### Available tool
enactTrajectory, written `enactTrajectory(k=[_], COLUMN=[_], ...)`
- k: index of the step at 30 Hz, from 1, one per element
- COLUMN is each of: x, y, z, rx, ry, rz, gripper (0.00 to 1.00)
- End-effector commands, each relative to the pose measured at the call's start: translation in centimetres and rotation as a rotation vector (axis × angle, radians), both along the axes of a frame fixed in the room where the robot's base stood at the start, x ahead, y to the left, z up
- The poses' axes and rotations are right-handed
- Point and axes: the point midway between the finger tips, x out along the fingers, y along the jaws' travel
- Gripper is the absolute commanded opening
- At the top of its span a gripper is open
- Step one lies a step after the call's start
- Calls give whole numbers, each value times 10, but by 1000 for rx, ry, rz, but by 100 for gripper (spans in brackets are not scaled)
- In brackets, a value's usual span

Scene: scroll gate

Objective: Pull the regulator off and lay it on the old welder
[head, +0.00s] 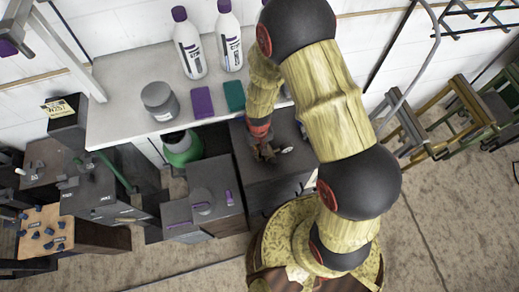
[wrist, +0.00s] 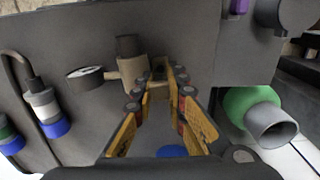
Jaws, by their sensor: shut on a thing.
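My gripper (head: 262,152) is low over a dark grey box (head: 285,172) in the head view. In the wrist view its yellow fingers (wrist: 158,82) are closed on a tan-brown body with a dark cap (wrist: 130,66), which looks like the regulator. A round dial (wrist: 85,73) sticks out to its left. The fingers hide part of it, and I cannot tell whether it is still attached. A lower grey box (head: 215,190) with a purple handle stands left of the dark box. I cannot tell which box is the old welder.
A green bottle (head: 183,148) with a grey neck stands left of the dark box; the neck also shows in the wrist view (wrist: 272,125). Blue-and-grey connectors (wrist: 46,108) stand on the left. Behind is a white shelf (head: 125,75) with bottles and a jar.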

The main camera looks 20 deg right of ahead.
Motion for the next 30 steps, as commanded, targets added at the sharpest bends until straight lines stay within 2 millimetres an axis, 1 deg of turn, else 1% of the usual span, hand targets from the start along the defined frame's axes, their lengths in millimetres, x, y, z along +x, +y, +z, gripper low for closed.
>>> enactTrajectory(k=[1, 2, 13, 27, 30], x=[1, 1, 0, -1, 0], y=[0, 0, 0, 0, 0], z=[1, 1, 0, 0, 3], rx=[0, 0, 0, 0, 0], ry=[-2, -2, 0, 1, 1], rz=[0, 0, 0, 0, 0], gripper=[0, 14, 35, 35, 35])
